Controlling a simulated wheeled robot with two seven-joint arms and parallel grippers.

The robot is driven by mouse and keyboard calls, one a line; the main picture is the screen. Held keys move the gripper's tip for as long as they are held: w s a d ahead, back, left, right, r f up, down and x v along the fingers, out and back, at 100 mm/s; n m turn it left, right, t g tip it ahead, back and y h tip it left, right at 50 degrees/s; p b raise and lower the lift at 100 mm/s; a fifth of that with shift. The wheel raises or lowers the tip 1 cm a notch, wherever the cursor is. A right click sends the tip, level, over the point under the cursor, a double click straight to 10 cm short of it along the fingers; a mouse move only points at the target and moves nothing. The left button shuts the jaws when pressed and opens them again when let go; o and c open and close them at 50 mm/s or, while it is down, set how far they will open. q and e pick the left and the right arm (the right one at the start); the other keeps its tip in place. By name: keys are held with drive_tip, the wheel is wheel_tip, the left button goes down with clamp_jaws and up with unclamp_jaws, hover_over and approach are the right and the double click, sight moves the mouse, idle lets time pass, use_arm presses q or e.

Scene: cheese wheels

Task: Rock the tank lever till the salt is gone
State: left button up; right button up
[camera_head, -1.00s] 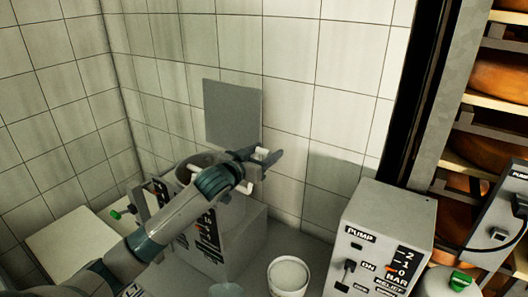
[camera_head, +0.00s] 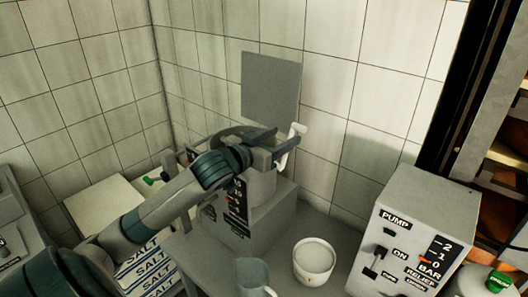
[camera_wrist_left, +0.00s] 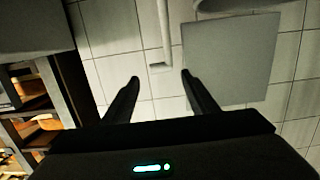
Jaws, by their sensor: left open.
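The grey tank (camera_head: 262,190) with a dark scale on its front stands on the bench by the tiled wall. A pale lever (camera_head: 293,138) shows beside it, at the fingertips of my left gripper (camera_head: 275,143). That gripper is open. In the left wrist view the lever (camera_wrist_left: 164,28) hangs as a pale rod with a wider end, lined up with the gap between the spread fingers (camera_wrist_left: 160,76). I cannot tell whether they touch it. My left forearm hides part of the tank, and the salt inside does not show. My right gripper is not in view.
A white tub (camera_head: 315,262) and a grey jug (camera_head: 252,274) stand in front of the tank. The pump box (camera_head: 425,210) is at right. SALT bags (camera_head: 148,268) lie at left. A grey plate (camera_head: 271,90) is on the wall behind.

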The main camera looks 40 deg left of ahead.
use_arm(q)
drive_tip(key=s+b, duration=0.1)
drive_tip(key=s, duration=0.6)
drive_tip(key=shift+r+b, duration=0.35)
drive_tip(key=shift+r, duration=0.1)
drive_tip(key=shift+f, duration=0.1)
